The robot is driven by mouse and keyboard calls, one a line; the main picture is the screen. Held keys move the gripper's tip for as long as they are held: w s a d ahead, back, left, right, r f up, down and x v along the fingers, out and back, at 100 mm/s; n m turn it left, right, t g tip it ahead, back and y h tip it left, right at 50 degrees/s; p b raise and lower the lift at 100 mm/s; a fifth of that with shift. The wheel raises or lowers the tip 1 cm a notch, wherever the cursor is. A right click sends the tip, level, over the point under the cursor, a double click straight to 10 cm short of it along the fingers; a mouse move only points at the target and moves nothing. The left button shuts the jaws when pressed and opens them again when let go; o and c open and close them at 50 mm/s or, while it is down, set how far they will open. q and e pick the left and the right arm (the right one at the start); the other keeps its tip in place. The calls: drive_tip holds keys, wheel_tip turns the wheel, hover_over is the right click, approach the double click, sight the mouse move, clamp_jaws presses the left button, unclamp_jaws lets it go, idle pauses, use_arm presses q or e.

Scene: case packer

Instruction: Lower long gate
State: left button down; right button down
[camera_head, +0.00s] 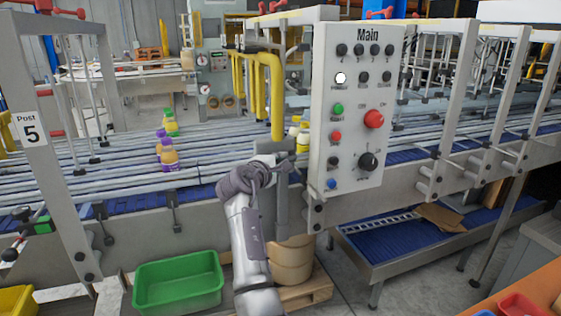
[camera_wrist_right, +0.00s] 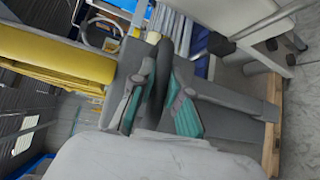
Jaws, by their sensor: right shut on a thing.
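A yellow tubular gate (camera_head: 276,95) rises beside the left edge of the control panel; its lower end meets a grey upright (camera_head: 282,205) at the conveyor's front. In the right wrist view the yellow tube (camera_wrist_right: 60,55) lies at the left. My right gripper (camera_head: 282,162) is at the grey upright, just below the yellow tube. In the right wrist view its teal-padded fingers (camera_wrist_right: 160,88) are shut around a dark handle (camera_wrist_right: 159,75). The handle is mostly hidden in the head view. My left gripper is not in view.
The grey Main panel (camera_head: 352,105) with knobs and buttons stands close to the right of my gripper. Several bottles (camera_head: 168,155) stand on the conveyor (camera_head: 120,172). A green bin (camera_head: 178,284) is below at the left. A blue-bedded lower conveyor (camera_head: 400,245) is at the right.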

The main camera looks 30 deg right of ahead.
drive_tip(key=shift+f, duration=0.3)
wheel_tip(320, 180, down, 19)
drive_tip(key=b, duration=1.1)
